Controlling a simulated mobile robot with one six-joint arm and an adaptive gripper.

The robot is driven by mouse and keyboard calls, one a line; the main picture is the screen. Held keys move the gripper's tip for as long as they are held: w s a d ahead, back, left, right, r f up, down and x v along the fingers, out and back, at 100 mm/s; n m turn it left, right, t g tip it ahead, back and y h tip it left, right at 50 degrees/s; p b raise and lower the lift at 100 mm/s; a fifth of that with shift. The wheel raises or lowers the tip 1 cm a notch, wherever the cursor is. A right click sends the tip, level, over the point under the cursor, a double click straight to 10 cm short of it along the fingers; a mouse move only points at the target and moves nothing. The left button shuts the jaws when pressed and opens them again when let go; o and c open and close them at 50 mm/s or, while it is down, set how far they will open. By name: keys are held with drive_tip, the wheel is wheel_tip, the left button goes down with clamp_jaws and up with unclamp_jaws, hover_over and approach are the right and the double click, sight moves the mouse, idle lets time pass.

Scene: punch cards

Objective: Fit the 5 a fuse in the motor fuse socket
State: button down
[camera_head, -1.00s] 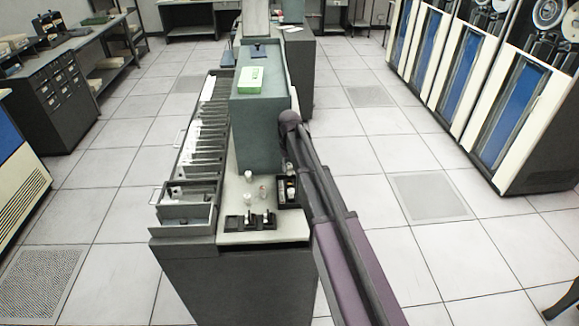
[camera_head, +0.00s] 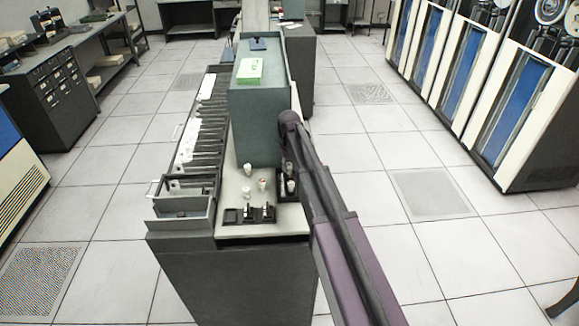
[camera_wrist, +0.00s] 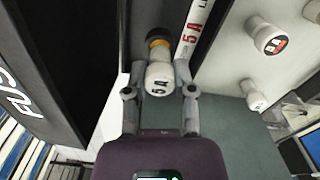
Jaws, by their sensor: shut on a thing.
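My gripper (camera_wrist: 157,88) is shut on a white-capped fuse marked "5 A" (camera_wrist: 159,80), with a dark and yellow band at its far end. The fuse is held over or in a dark slot or bin beside a white strip label (camera_wrist: 192,32) reading "5 A"; I cannot tell whether it touches. In the head view my arm covers most of the gripper and the black bin (camera_head: 287,199) on the right of the worktop. Two black socket blocks (camera_head: 229,216) (camera_head: 263,214) sit at the worktop's front edge; their labels are too small to read.
Other white fuses (camera_wrist: 268,37) (camera_wrist: 256,96) stand on the pale worktop (camera_head: 236,182), between the bin and the card pockets (camera_head: 206,125). The teal cabinet (camera_head: 256,115) rises behind them.

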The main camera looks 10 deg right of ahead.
sight(289, 164)
drive_tip(key=shift+f+b, duration=0.7)
drive_tip(key=shift+f, duration=0.1)
drive_tip(key=shift+f, duration=0.2)
drive_tip(key=shift+c, duration=1.8)
unclamp_jaws()
drive_tip(key=shift+r, duration=0.2)
wheel_tip(289, 164, up, 7)
drive_tip(key=p, duration=0.6)
drive_tip(key=shift+f+p, duration=0.1)
drive_tip(key=shift+p, duration=0.3)
drive_tip(key=s+a+r+n+p, duration=0.1)
drive_tip(key=a, duration=1.4)
drive_tip(key=shift+a+r+n, duration=0.15)
drive_tip(key=shift+a+n, duration=0.15)
drive_tip(key=shift+n, duration=0.1)
